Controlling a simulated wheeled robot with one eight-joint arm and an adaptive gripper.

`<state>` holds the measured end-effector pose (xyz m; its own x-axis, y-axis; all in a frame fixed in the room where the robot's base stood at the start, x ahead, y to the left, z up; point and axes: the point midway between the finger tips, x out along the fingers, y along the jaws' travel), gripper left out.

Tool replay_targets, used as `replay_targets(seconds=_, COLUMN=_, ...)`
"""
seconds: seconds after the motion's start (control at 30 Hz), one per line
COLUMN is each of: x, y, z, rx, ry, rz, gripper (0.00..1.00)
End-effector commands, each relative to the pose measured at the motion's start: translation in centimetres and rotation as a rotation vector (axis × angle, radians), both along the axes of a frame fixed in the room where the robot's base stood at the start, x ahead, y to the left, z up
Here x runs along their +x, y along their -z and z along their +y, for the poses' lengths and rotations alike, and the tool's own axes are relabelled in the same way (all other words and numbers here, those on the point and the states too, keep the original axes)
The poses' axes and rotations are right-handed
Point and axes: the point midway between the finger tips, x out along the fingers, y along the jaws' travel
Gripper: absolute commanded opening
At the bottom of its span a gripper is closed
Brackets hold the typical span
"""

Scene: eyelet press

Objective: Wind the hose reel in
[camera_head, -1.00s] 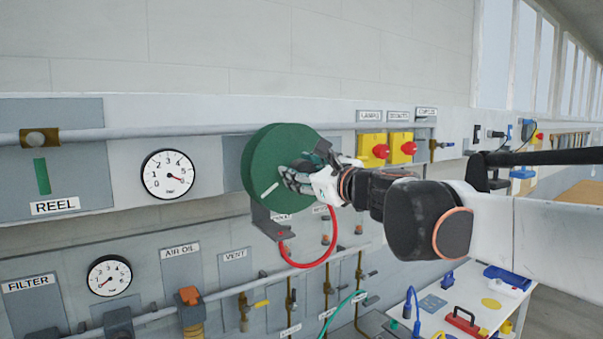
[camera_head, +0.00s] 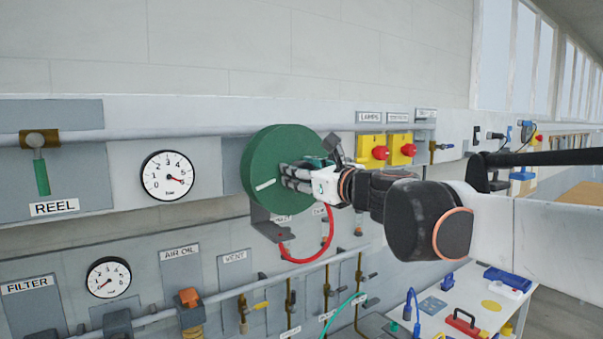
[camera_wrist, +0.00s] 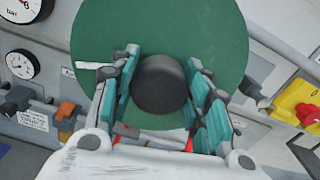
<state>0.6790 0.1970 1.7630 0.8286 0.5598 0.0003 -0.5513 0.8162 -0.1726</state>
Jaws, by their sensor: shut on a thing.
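The hose reel is a green disc (camera_head: 270,150) on a grey bracket (camera_head: 268,225) on the wall panel, with a white mark on its face. It also fills the upper middle of the wrist view (camera_wrist: 215,30). A red hose (camera_head: 331,235) hangs in a loop below it. A round black knob (camera_wrist: 160,84) stands out from the reel's face. My gripper (camera_head: 288,175) is at the face of the reel, shut on this knob, with teal-padded fingers on both sides of it in the wrist view (camera_wrist: 163,58). In the head view the fingers hide the knob.
A gauge (camera_head: 167,175) and the REEL label (camera_head: 54,208) with a green-handled valve (camera_head: 41,172) are to the left. Yellow switch boxes with red knobs (camera_head: 409,150) sit close to the right. Pipes and valves run below. A white table (camera_head: 470,305) stands lower right.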

Motion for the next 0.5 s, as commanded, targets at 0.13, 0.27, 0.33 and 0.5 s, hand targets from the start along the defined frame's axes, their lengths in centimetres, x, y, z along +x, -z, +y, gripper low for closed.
replay_targets(seconds=0.13, x=-0.02, y=0.09, z=-0.01, rx=-0.002, ry=0.000, rz=0.000, gripper=0.64)
replay_targets(seconds=0.27, x=-0.02, y=0.07, z=0.00, rx=-0.001, ry=0.000, rz=-0.001, gripper=0.64)
replay_targets(seconds=0.33, x=-0.01, y=0.06, z=0.00, rx=-0.001, ry=0.000, rz=-0.001, gripper=0.64)
replay_targets(seconds=0.5, x=-0.18, y=0.04, z=-0.13, rx=-0.001, ry=0.000, rz=-0.001, gripper=0.64)
